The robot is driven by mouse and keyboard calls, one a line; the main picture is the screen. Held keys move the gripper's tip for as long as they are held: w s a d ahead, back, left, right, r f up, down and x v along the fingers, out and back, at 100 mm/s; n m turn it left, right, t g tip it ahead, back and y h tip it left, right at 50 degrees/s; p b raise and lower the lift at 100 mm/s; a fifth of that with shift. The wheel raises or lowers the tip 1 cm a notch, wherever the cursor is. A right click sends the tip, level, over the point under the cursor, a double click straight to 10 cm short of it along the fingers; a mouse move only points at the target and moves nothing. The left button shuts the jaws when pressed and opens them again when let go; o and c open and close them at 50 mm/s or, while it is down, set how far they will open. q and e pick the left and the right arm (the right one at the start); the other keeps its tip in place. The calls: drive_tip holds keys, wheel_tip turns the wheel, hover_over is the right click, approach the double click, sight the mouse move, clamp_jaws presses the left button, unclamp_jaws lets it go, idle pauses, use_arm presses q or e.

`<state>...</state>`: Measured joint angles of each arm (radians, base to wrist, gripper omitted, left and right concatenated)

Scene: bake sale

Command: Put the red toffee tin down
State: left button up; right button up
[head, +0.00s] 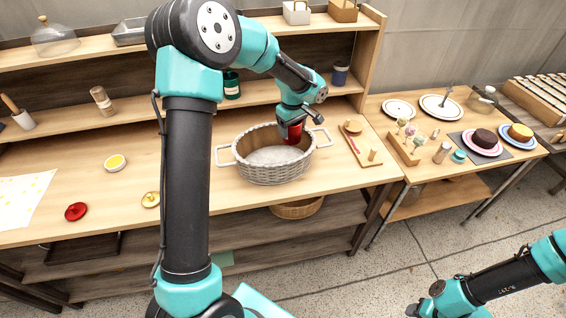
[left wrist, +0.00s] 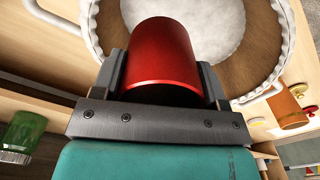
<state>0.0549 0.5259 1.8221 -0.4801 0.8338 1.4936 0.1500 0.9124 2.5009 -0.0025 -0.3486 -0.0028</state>
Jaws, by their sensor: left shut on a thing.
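The red toffee tin (head: 293,134) is held between the fingers of my left gripper (head: 291,125), over the back right part of a grey wicker basket (head: 273,173) with a pale lining. In the left wrist view the tin (left wrist: 163,52) sits between both dark fingers (left wrist: 163,85), with the basket's rim (left wrist: 283,65) around and behind it. I cannot tell whether the tin touches the basket. My right arm shows at the lower right of the head view, but its gripper is out of frame.
A wooden board (head: 362,146) with small items lies right of the basket. A dark green jar (head: 231,85) stands on the shelf behind. Table space left of the basket is mostly clear.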

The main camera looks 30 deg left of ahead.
sight(291, 141)
use_arm(q)
drive_tip(key=shift+f, duration=0.1)
drive_tip(key=shift+f, duration=3.05)
drive_tip(key=shift+f, duration=0.1)
drive_tip(key=shift+f, duration=1.75)
drive_tip(key=shift+f, duration=0.1)
drive_tip(key=o, duration=0.9)
wheel_tip(291, 141, up, 12)
drive_tip(key=shift+r, duration=0.1)
